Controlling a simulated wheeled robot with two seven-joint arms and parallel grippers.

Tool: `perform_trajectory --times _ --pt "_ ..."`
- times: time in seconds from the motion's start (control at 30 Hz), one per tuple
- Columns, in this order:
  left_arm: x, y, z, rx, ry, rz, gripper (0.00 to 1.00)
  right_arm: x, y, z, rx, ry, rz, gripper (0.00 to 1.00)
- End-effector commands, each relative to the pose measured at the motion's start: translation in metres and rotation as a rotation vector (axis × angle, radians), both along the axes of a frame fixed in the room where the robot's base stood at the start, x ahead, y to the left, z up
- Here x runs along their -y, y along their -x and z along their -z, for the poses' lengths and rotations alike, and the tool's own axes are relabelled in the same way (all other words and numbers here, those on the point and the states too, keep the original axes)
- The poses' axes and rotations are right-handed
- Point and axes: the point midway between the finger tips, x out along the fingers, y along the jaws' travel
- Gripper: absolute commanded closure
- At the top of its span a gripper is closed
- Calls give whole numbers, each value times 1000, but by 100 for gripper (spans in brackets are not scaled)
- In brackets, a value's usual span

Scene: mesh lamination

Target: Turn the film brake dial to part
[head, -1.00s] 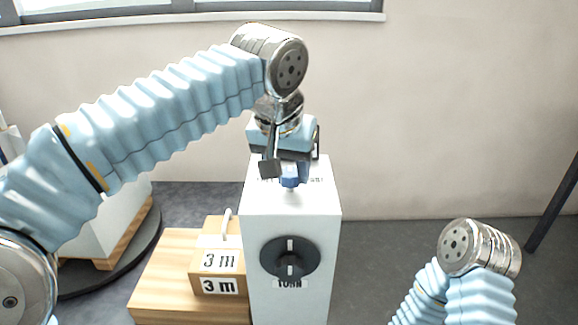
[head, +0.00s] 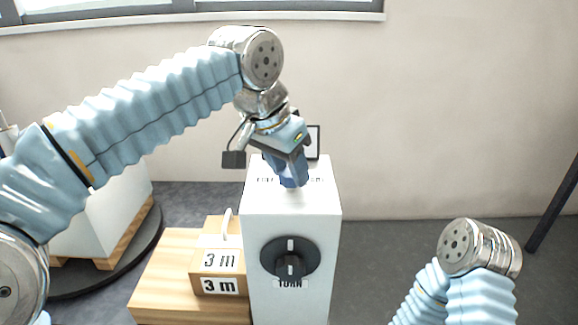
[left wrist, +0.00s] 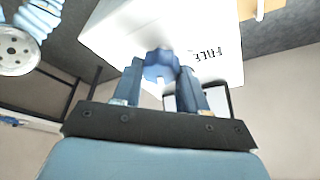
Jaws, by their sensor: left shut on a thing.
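A white cabinet (head: 260,210) stands at the centre, with small dark lettering on its top face, partly hidden and too small to read in the head view. In the left wrist view a blue knob (left wrist: 158,66) rises from that top face, with dark lettering beside it. My left gripper (head: 291,180) reaches down over the cabinet top, tilted. In the left wrist view its two blue fingers (left wrist: 160,88) stand on either side of the knob, and it is shut on it. My right gripper is not in view.
A black dial (head: 290,258) marked TURN is on the cabinet's front. Left of the cabinet, a wooden block (head: 216,280) marked "3 m" sits on a wooden bench (head: 165,285). A white stack on a pallet (head: 118,215) stands further left.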

Motion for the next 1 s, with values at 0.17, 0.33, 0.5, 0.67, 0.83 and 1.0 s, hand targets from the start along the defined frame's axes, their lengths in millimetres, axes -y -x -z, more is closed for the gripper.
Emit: perform_trajectory --times 0.17,0.33,0.5,0.67,0.83,1.0 --pt "-1 -2 0 1 2 164 88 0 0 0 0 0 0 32" --pt "-2 -3 -1 1 4 317 88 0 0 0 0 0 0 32" --pt "-2 -3 -1 1 2 449 88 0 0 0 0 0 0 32" --pt "-2 -3 -1 1 2 546 88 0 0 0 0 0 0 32" --pt "-2 -4 -1 3 2 611 88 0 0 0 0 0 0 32" --pt "-2 -4 -1 2 1 647 88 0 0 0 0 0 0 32"
